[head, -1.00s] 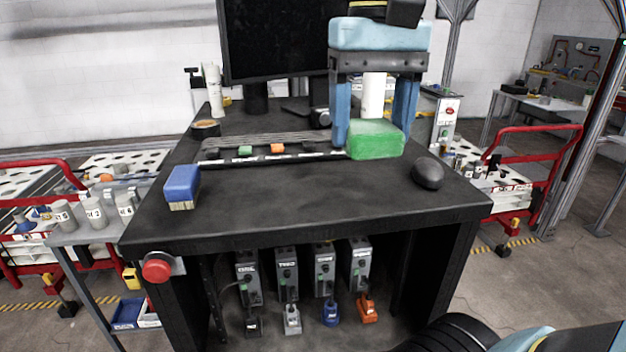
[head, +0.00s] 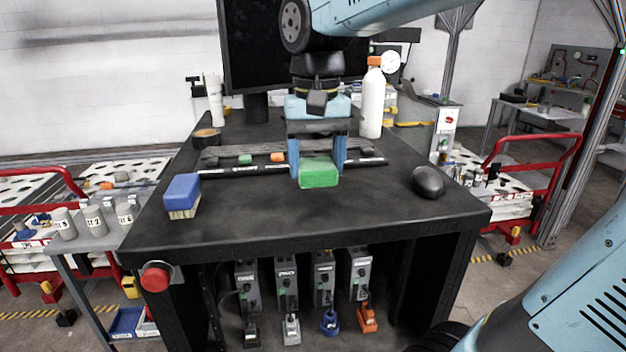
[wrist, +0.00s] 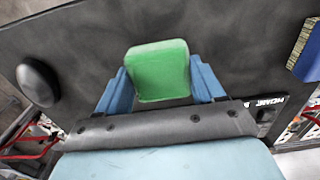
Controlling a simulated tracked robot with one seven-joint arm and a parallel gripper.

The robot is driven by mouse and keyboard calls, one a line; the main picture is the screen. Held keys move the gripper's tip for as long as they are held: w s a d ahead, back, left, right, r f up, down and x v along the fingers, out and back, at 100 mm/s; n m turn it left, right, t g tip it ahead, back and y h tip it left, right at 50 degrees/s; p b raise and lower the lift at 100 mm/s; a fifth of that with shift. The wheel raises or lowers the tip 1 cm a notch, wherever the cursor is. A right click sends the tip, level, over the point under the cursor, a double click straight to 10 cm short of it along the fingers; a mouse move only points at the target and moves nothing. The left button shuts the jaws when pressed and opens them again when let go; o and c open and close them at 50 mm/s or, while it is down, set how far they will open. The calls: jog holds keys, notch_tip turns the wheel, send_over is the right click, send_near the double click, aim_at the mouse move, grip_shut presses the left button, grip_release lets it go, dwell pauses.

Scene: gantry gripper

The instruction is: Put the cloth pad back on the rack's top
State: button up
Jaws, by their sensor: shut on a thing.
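A green block-like pad (head: 319,173), which looks like the cloth pad, is between the two blue fingers of my gripper (head: 318,166). My gripper is shut on it and points down over the black table. In the wrist view the pad (wrist: 158,70) sits between the fingertips, with dark tabletop behind it. I cannot tell whether the pad touches the table. The long dark rack (head: 225,169) with white labels lies across the table just behind the pad. Small green and orange pieces show along it. My gripper hides part of its right half.
A blue brush (head: 182,192) stands at the table's left, and a dark rounded object (head: 428,182) at the right. A white bottle (head: 371,105) with an orange cap and a monitor (head: 262,45) stand behind. The front tabletop (head: 300,222) is clear.

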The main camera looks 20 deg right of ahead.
aim_at(314, 180)
jog(key=shift+w+f, duration=0.25)
jog(key=shift+f, duration=0.05)
jog(key=shift+w+f, duration=0.15)
jog(key=shift+f, duration=1.55)
jog(key=shift+f, duration=0.1)
jog(key=o, duration=1.2)
notch_tip(314, 180, up, 12)
jog(key=shift+r, duration=0.15)
